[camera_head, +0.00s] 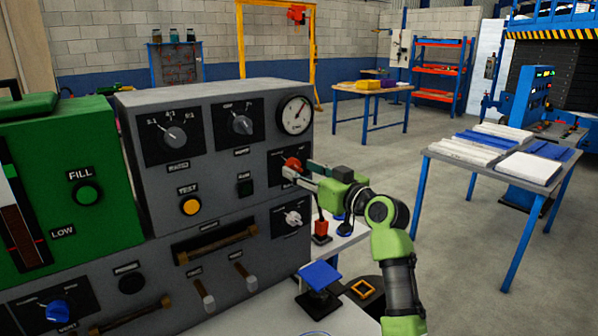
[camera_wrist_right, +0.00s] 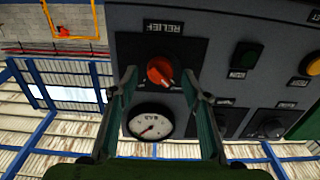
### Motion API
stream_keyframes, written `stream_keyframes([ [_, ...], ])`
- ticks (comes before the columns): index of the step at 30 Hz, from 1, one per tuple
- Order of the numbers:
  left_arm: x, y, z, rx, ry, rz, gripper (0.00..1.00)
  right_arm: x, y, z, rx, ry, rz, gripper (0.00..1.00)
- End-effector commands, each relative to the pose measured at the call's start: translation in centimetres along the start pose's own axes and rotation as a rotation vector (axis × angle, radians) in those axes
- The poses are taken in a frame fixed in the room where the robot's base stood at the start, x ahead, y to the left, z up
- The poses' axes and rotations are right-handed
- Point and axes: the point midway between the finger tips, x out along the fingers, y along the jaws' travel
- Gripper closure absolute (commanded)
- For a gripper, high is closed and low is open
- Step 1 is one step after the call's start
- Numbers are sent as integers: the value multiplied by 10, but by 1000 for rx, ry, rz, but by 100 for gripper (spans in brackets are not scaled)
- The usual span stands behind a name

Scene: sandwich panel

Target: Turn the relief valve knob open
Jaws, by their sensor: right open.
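The relief valve knob (camera_head: 292,163) is red-orange and sits on a black plate on the right part of the grey panel front, below the round gauge. In the right wrist view the knob (camera_wrist_right: 160,70) is near the image centre, with the RELIEF label upside down above it. My right gripper (camera_head: 297,170) is at the knob's plate, with its arm coming from the right. In the wrist view its two open fingers (camera_wrist_right: 160,80) stand on either side of the knob, with visible gaps; contact cannot be seen. My left gripper is not in view.
The grey panel (camera_head: 225,228) also carries dials, a yellow TEST button (camera_head: 191,206), a white knob (camera_head: 292,218) and handles. The gauge (camera_head: 295,115) is just above the relief knob. A green unit (camera_head: 60,150) adjoins on the left. Open floor lies to the right.

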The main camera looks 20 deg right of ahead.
Motion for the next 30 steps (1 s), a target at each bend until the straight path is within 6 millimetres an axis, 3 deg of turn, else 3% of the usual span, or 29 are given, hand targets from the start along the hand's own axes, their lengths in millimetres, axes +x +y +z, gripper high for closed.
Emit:
stream_keyframes([
  [6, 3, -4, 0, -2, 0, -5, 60, 16, 0, 0, -1, 1, 0, 57],
  [14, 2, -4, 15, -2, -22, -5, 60, 17, 0, 0, -1, 0, 0, 57],
  [15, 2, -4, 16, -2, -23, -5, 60, 17, 0, 0, -1, 0, 0, 59],
  [19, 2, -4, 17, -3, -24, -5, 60, 17, 0, 0, -1, 0, 0, 93],
  [30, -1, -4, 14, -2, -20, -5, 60, 17, 0, -1, 28, -1, 0, 95],
])
